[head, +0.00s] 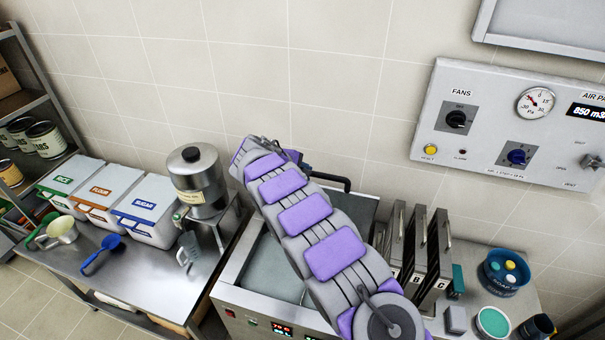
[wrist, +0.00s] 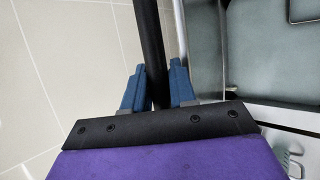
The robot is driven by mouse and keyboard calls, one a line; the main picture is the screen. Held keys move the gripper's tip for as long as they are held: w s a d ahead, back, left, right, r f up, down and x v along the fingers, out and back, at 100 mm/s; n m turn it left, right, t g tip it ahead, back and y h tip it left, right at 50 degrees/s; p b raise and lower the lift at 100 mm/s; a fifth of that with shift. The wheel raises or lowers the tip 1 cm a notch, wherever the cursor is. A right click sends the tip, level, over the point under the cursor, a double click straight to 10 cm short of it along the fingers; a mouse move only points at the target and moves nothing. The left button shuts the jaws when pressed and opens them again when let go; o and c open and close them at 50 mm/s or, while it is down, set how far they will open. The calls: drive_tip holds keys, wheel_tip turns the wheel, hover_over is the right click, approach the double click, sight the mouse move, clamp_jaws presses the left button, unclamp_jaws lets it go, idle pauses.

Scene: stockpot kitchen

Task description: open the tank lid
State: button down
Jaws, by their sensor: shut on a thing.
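The tank (head: 252,318) is a steel box with a red display on its front, below my arm. A grey panel that looks like its lid (head: 358,207) shows at the back right of the tank, partly hidden by my arm; its exact angle is unclear. A black bar handle (head: 335,180) sticks out at its upper edge. In the wrist view, my gripper (wrist: 157,66) has its two blue fingers on either side of the black handle (wrist: 147,30) and is shut on it. Grey-green tank surfaces (wrist: 250,55) show to the right.
A steel dispenser (head: 200,180) and labelled bins (head: 150,208) stand left of the tank. Upright lettered panels (head: 435,260) and a blue tub (head: 505,268) are to the right. A fan control panel (head: 510,130) hangs on the tiled wall.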

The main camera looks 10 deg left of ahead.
drive_tip(key=c, duration=1)
unclamp_jaws()
drive_tip(key=b+v, duration=0.2)
drive_tip(key=v, duration=1.5)
drive_tip(key=shift+a, duration=0.1)
drive_tip(key=shift+s, duration=0.1)
